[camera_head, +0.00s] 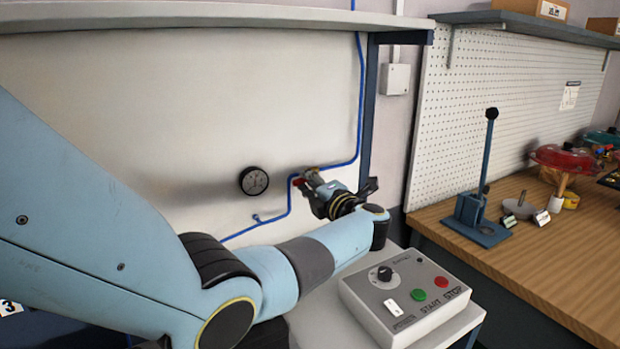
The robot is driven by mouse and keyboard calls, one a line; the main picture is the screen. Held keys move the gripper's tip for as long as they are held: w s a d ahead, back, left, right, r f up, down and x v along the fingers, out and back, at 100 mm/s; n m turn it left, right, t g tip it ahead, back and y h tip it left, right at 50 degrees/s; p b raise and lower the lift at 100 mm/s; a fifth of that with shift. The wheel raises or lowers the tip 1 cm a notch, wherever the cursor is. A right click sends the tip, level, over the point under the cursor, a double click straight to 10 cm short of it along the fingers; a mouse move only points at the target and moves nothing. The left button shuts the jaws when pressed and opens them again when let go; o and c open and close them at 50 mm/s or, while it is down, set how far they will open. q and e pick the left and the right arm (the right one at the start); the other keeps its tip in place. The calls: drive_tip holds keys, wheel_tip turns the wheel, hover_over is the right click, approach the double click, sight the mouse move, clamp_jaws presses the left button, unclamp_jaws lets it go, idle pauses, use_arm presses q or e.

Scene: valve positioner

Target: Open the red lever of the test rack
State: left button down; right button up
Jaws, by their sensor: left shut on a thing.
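The test rack's pale back panel (120,100) fills the left and middle of the head view. A blue pipe (359,100) runs down its right side and bends left to a small metal valve. The red lever (298,182) shows as a small red piece at this valve. My left gripper (312,184) is at the valve, shut on the red lever, and covers most of it. The lever's exact angle is hard to tell. My right gripper is not in view.
A round black gauge (254,181) sits on the panel left of the valve. A grey control box (405,298) with green and red buttons stands below my left forearm. A wooden bench (545,235) at right holds a blue lever press (481,205) and a red-topped part (563,158).

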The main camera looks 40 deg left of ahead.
use_arm(q)
drive_tip(key=shift+r+m+p, duration=0.3)
drive_tip(key=shift+m+p, duration=0.3)
drive_tip(key=shift+m, duration=0.5)
drive_tip(key=c, duration=1.3)
unclamp_jaws()
drive_tip(key=v, duration=1.2)
drive_tip(key=shift+d, duration=0.2)
